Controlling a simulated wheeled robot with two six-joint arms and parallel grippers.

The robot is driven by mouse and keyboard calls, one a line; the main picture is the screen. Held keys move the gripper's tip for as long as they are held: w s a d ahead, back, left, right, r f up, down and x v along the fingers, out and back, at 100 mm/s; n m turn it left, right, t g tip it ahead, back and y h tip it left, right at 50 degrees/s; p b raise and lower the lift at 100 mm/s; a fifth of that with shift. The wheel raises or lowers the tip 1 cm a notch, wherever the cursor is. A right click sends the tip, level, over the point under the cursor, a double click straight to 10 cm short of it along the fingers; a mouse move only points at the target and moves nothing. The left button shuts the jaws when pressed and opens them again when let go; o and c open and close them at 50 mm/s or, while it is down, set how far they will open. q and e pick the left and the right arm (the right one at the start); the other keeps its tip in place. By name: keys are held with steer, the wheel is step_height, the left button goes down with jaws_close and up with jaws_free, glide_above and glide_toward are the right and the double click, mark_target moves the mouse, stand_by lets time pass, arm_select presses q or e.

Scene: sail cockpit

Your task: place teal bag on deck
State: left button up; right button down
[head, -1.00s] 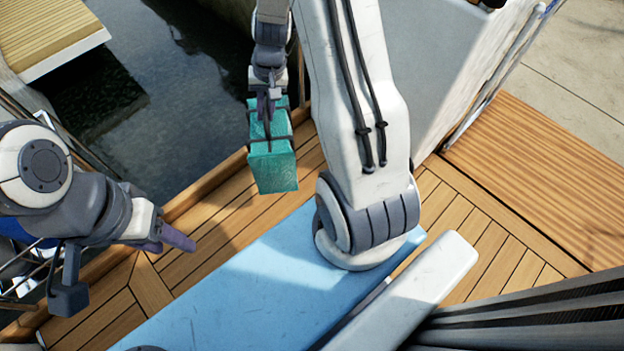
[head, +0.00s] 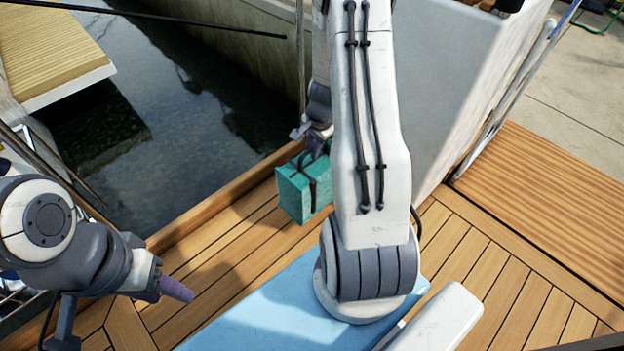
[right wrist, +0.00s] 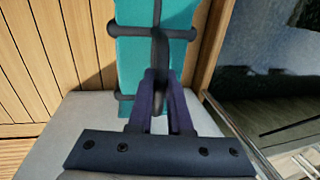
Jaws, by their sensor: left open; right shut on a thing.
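The teal bag (head: 296,194) is a box-shaped bundle with dark straps. It hangs from my right gripper (head: 318,146) over the wooden deck (head: 215,262), near the deck's water-side edge; the head view does not clearly show whether its underside touches the deck. In the right wrist view the teal bag (right wrist: 130,62) lies beyond the two purple fingers (right wrist: 158,98), which are closed on its dark strap. My left gripper (head: 176,290) is open and empty at the lower left, above the deck and well away from the bag. My right arm hides part of the scene right of the bag.
Dark water (head: 165,125) lies beyond the raised wooden edge (head: 225,205). A light blue bench surface (head: 265,315) and a white ledge (head: 448,318) are in front. Metal railings (head: 515,85) stand at the right. Bare deck lies left of the bag.

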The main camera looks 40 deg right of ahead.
mark_target(313, 162)
steer(key=shift+f+b, duration=2.4)
steer(key=shift+f, duration=1.05)
steer(key=shift+f, duration=0.2)
steer(key=c, duration=0.8)
jaws_free()
steer(key=shift+c, duration=0.2)
